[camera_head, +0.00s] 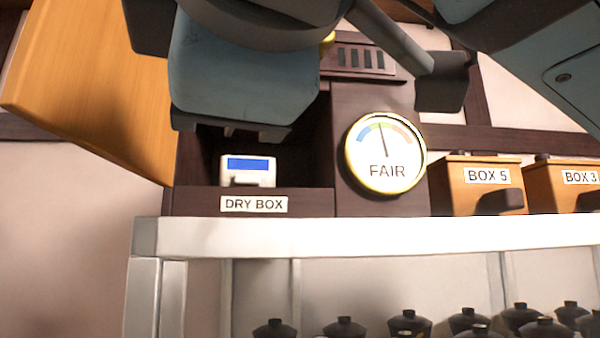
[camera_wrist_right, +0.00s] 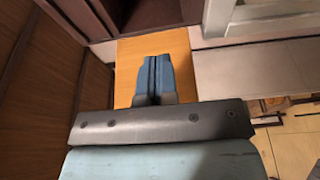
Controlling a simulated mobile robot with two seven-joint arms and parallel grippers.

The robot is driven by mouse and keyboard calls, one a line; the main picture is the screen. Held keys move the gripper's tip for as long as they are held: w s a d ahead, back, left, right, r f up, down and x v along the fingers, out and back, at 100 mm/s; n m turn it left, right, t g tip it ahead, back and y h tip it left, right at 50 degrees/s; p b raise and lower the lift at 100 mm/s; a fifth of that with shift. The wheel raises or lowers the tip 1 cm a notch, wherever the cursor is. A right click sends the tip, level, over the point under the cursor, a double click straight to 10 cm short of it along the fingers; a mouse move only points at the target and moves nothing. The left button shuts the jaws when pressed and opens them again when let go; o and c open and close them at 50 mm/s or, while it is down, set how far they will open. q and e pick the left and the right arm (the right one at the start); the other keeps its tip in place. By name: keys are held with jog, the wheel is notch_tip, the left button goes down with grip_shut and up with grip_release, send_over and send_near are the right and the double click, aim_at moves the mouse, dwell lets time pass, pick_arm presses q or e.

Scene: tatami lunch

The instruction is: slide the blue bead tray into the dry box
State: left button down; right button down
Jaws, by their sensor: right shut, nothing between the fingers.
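The dry box (camera_head: 254,205) is a dark wooden cabinet with its name on the front sill, on top of the shelf. Its orange wooden door (camera_head: 100,90) stands open to the left; an orange panel that looks like this door (camera_wrist_right: 125,75) shows in the right wrist view. A small white piece with a blue front, apparently the blue bead tray (camera_head: 248,165), sits inside the box behind the sill; its depth is hidden. My right gripper (camera_wrist_right: 157,62) is shut and empty over the orange panel. A gripper body covers the upper box opening in the head view. My left gripper cannot be identified.
A round dial (camera_head: 385,154) reading FAIR is right of the opening. Orange boxes marked BOX 5 (camera_head: 483,177) and BOX 3 (camera_head: 565,180) stand farther right. The pale shelf edge (camera_head: 370,234) runs below, with several dark lidded pots underneath.

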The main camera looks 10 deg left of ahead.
aim_at(223, 162)
jog(key=p+x, duration=0.1)
jog(key=x, duration=0.3)
jog(key=d+p+x, duration=0.1)
jog(key=p+x, duration=0.1)
jog(key=x, duration=0.2)
jog(key=w+p+x, duration=0.1)
jog(key=x, duration=0.4)
jog(key=shift+d+f+p, duration=0.2)
jog(key=shift+d+p, duration=0.15)
jog(key=shift+a, duration=0.15)
